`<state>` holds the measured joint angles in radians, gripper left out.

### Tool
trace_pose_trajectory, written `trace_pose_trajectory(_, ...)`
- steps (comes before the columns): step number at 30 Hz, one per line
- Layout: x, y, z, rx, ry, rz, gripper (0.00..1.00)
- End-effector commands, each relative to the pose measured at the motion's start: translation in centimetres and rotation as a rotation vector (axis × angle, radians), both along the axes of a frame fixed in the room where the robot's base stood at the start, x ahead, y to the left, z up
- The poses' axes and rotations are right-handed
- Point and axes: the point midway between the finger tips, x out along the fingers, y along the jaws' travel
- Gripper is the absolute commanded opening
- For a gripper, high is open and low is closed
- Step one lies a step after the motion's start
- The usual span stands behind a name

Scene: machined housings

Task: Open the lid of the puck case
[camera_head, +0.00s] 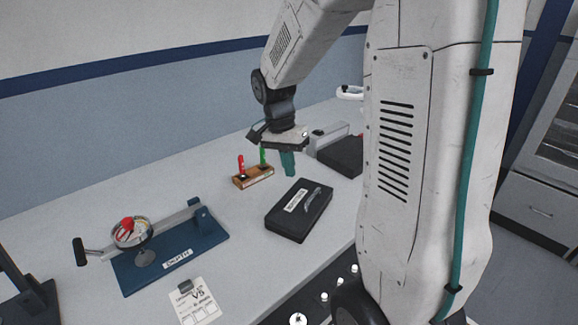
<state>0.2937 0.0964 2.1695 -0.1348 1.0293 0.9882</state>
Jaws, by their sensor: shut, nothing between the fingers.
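The puck case (287,219) is a flat black box on the white bench, near the middle of the view. Its lid looks closed, with a white label (296,200) and a light grey handle (312,198) on top. My gripper (289,170) has teal fingers that point down. They are shut and empty, above the bench just behind the case in the picture, apart from it. The fingertips are small, and their exact height over the bench is hard to judge.
A wooden block (253,177) with a red and a green tool stands left of my gripper. A dark box (343,157) is behind right.

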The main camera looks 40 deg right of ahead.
Motion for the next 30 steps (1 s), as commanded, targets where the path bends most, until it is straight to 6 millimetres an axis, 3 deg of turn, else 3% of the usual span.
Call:
trace_pose_trajectory(16, 0.00, 0.00, 0.00, 0.000, 0.000, 0.000, 0.01)
trace_pose_trajectory(19, 0.00, 0.00, 0.00, 0.000, 0.000, 0.000, 0.28)
trace_pose_trajectory(20, 0.00, 0.00, 0.00, 0.000, 0.000, 0.000, 0.32)
trace_pose_trajectory(30, 0.12, 0.02, 0.51, -0.001, -0.001, 0.000, 0.32)
